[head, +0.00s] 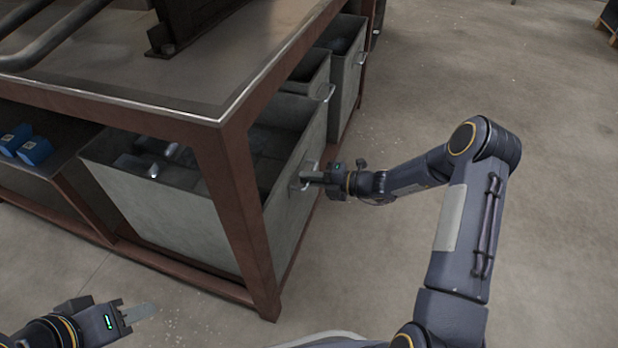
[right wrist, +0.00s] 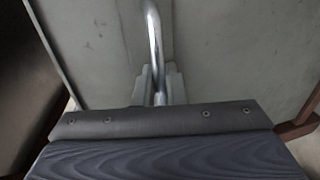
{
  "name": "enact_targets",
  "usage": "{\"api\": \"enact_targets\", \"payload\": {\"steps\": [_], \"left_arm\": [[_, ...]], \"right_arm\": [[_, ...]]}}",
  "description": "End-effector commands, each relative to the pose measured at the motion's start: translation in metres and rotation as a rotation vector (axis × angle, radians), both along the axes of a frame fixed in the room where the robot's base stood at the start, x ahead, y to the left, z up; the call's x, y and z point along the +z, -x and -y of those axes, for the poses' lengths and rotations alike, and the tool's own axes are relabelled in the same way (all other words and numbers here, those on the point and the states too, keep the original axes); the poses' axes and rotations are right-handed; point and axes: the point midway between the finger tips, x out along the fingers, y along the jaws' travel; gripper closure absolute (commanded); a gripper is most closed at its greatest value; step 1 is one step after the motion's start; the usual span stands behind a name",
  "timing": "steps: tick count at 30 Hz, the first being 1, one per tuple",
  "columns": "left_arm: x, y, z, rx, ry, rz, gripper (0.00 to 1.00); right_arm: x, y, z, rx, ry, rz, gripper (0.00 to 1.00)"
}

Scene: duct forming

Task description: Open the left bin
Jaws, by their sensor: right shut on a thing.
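The left bin (head: 295,195) is a grey metal drawer-like bin under the workbench, nearest to me in the row. Grey metal pieces lie inside it. Its metal handle (head: 308,171) is on the front face; the handle also shows in the right wrist view (right wrist: 154,45) as a shiny bent bar. My right gripper (head: 314,177) is at this handle, shut on it, and its fingers (right wrist: 160,85) reach to the bar in the right wrist view. My left gripper (head: 140,313) is at the lower left, away from the bin; its finger gap is not clear.
The workbench (head: 190,90) has a red-brown frame, with a leg (head: 240,215) close to the bin's near side. Two more bins (head: 312,75) (head: 345,55) stand farther back. Blue boxes (head: 35,151) sit on a shelf at left. The floor (head: 400,110) at right is clear.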

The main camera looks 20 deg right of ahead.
Motion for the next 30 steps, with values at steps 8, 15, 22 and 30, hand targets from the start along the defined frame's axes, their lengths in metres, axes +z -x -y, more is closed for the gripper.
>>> {"api": "enact_targets", "payload": {"steps": [8,15,22,30], "left_arm": [[0.023,0.0,0.0,0.0,0.0,0.0,0.64],[0.048,0.0,0.0,0.0,0.0,0.0,0.64],[0.063,0.0,0.0,0.0,0.0,0.0,0.64],[0.07,0.0,0.0,0.0,0.0,0.0,0.64]], "right_arm": [[0.003,0.023,0.034,-0.004,0.002,-0.006,1.0],[0.003,0.059,0.087,-0.005,0.002,-0.008,1.0],[0.001,0.095,0.14,-0.005,0.003,-0.007,1.0],[-0.001,0.137,0.202,-0.004,0.003,-0.006,1.0]]}}
